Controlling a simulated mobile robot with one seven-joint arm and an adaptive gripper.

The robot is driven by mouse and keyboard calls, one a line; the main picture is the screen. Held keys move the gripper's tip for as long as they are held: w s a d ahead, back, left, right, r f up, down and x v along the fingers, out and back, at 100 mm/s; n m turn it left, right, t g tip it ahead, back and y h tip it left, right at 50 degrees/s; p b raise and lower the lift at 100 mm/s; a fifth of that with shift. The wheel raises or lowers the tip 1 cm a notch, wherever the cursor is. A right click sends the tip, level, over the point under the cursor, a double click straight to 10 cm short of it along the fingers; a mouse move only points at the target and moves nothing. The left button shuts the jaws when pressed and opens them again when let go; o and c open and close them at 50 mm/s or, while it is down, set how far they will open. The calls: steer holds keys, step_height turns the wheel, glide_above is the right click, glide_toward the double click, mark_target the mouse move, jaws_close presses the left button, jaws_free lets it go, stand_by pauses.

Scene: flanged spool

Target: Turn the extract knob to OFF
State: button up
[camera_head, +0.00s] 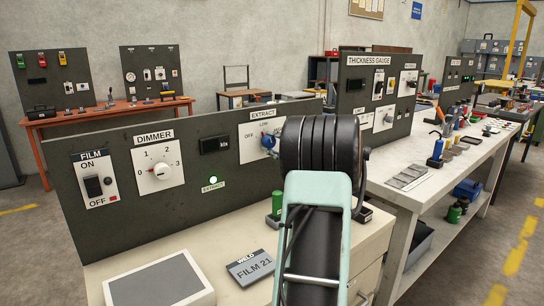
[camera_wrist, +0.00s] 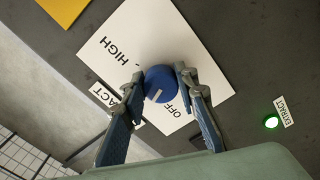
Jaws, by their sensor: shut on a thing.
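The extract knob (camera_wrist: 160,80) is round and blue with a white pointer mark, on a white plate (camera_wrist: 112,29) fixed to a dark panel. In the wrist view its mark points to the lower left, to one side of the word OFF. HIGH is printed to the upper left; LOW is hidden there. My gripper (camera_wrist: 161,76) is shut on the knob, one finger on each side. In the head view the knob (camera_head: 268,141) shows at the edge of my arm, below LOW and right of OFF; the fingers are hidden.
A green lamp (camera_head: 213,180) labelled EXTRACT is lit. Left of the knob are a small display (camera_head: 215,144), the DIMMER dial (camera_head: 160,171) and the FILM switch (camera_head: 93,187). A WELD / FILM 21 sign (camera_head: 252,268) and a grey-topped box (camera_head: 160,286) sit on the bench below.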

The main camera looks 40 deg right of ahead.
steer(key=n+b, duration=0.6)
steer(key=shift+f+b, duration=0.15)
steer(key=shift+b, duration=0.2)
steer(key=shift+r+n+b, duration=0.25)
steer(key=shift+n+b, duration=0.95)
steer(key=shift+n, duration=0.3)
steer(key=o, duration=1.2)
steer(key=shift+c, duration=0.2)
steer(key=shift+s, duration=0.1)
steer(key=s+a, duration=0.1)
steer(key=s, duration=1.1)
steer(key=shift+a, duration=0.1)
